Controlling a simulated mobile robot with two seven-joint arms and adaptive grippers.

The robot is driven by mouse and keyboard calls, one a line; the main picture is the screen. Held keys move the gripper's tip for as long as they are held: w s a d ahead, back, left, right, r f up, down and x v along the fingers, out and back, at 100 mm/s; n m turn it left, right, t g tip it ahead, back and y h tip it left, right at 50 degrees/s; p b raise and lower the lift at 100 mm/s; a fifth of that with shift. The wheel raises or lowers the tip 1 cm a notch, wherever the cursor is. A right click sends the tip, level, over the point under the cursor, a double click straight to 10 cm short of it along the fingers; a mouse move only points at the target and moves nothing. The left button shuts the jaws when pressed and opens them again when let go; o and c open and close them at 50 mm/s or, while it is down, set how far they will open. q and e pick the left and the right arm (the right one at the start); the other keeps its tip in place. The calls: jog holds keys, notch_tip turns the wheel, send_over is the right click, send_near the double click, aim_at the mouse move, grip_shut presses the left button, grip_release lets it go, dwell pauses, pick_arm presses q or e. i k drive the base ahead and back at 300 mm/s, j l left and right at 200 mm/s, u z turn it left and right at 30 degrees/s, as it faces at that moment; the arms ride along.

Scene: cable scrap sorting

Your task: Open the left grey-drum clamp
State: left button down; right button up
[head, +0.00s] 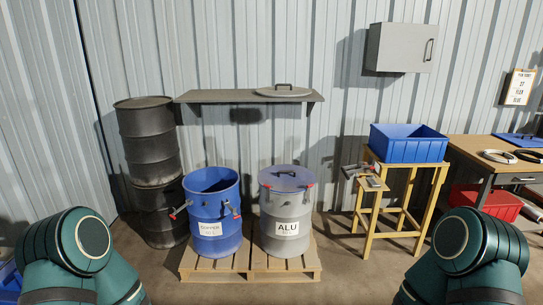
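The grey drum (287,222) labelled ALU stands upright on a wooden pallet, with its lid (287,177) on top and a dark handle in the lid's middle. Its left clamp (266,186) shows a red tip at the left of the rim. Its right clamp (309,186) shows a red tip at the right of the rim. Whether each clamp is latched is too small to tell. My two arms come in at the bottom left and bottom right corners, well apart from the drum. Neither gripper is in view.
A blue drum (214,229) without a lid, with red-tipped clamps, stands left of the grey drum on the pallet (247,277). Dark drums (149,140) are stacked behind it. A wall shelf (220,97) holds a round lid (284,91). A wooden stand (410,185) bears a blue bin (408,146).

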aim_at(269, 188)
jog(key=i, duration=1.5)
